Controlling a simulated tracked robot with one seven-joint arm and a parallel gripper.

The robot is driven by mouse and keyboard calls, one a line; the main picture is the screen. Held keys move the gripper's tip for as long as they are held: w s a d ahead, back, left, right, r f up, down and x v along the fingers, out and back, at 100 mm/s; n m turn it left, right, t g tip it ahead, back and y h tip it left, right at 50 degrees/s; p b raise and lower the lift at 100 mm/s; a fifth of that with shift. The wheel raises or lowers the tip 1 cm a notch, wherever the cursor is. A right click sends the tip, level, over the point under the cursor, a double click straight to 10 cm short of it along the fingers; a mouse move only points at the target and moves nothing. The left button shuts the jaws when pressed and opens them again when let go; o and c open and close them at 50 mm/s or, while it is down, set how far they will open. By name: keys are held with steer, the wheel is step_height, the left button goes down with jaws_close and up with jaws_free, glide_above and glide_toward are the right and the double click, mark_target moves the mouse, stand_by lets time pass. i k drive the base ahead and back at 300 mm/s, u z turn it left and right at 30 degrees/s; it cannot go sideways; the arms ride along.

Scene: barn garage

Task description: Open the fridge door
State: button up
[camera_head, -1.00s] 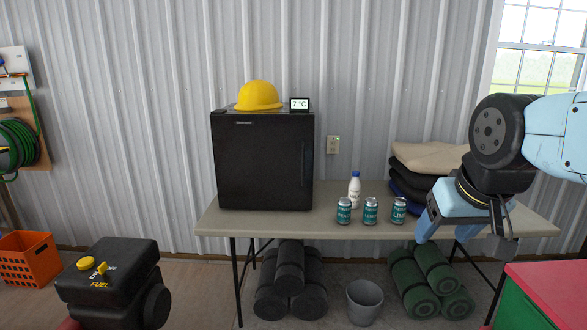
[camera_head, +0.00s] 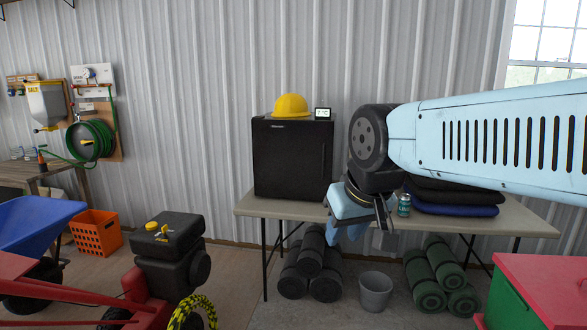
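The small black fridge (camera_head: 290,160) stands on the left part of the folding table (camera_head: 258,206). Its front door looks closed, and a thin dark vertical handle (camera_head: 324,158) runs near the door's right edge. My gripper (camera_head: 354,230) hangs over the table's front edge, to the right of and below the fridge, with my arm reaching in from the right. It appears apart from the fridge and handle. Its fingers point down and overlap in this view, so I cannot tell how far apart they are. No held object shows.
A teal can (camera_head: 404,205) and folded blankets (camera_head: 452,208) are on the table right of my gripper. A black-and-red machine (camera_head: 170,255) stands front left; a red-topped cabinet (camera_head: 545,285) stands front right.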

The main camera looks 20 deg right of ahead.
mark_target(292, 159)
steer(key=u, duration=0.55)
steer(key=k, duration=0.65)
steer(key=u, duration=0.6)
steer(key=i, duration=0.8)
steer(key=z, duration=0.55)
steer(key=i, duration=1)
steer(key=z, duration=1)
steer(key=i, duration=0.6)
steer(key=z, duration=0.4)
steer(key=k, duration=0.85)
steer(key=z, duration=0.2)
steer(key=i, duration=0.5)
